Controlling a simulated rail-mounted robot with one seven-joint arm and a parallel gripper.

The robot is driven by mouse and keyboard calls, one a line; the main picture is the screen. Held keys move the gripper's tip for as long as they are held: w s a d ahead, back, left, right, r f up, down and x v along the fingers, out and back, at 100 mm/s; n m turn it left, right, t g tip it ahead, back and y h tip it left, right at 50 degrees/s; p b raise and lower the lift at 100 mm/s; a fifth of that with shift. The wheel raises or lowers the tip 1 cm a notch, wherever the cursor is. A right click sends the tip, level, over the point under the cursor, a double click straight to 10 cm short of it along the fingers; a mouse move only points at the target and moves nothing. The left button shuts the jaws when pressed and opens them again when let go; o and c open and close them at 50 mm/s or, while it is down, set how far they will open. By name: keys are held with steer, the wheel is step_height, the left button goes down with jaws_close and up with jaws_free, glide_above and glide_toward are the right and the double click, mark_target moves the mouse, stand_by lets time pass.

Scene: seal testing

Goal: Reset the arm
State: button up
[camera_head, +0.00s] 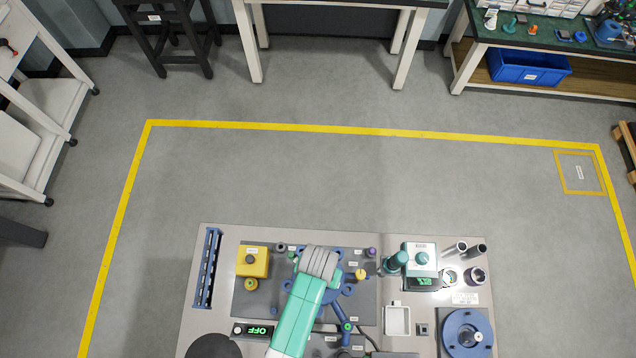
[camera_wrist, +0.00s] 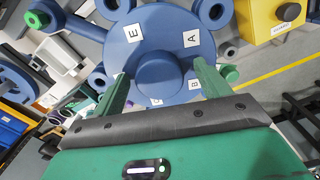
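My arm reaches over the grey bench from its front edge in the head view, and its grey-banded wrist covers part of a blue fixture with radiating arms (camera_head: 338,311). In the wrist view my gripper (camera_wrist: 162,82) has two green fingers spread wide apart. The round blue body of the fixture (camera_wrist: 150,45), with labels E and A, fills the space in front of and between the fingers. Lower labels on it are partly hidden by the gripper. I see nothing clamped between the fingers, but cannot tell whether they touch the blue body. The fingertips are hidden in the head view.
A yellow box (camera_head: 252,262) stands left of the fixture, beside a blue rack (camera_head: 208,268). To the right are a teal-and-white device (camera_head: 420,257), metal cylinders (camera_head: 455,249), a white tray (camera_head: 397,320) and a blue round unit (camera_head: 467,334). The floor beyond is clear.

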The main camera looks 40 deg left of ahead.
steer(key=shift+r, duration=0.1)
step_height(320, 180, up, 6)
steer(key=p, duration=0.6)
steer(key=shift+r+p, duration=0.1)
steer(key=shift+p, duration=0.2)
steer(key=shift+r, duration=1.25)
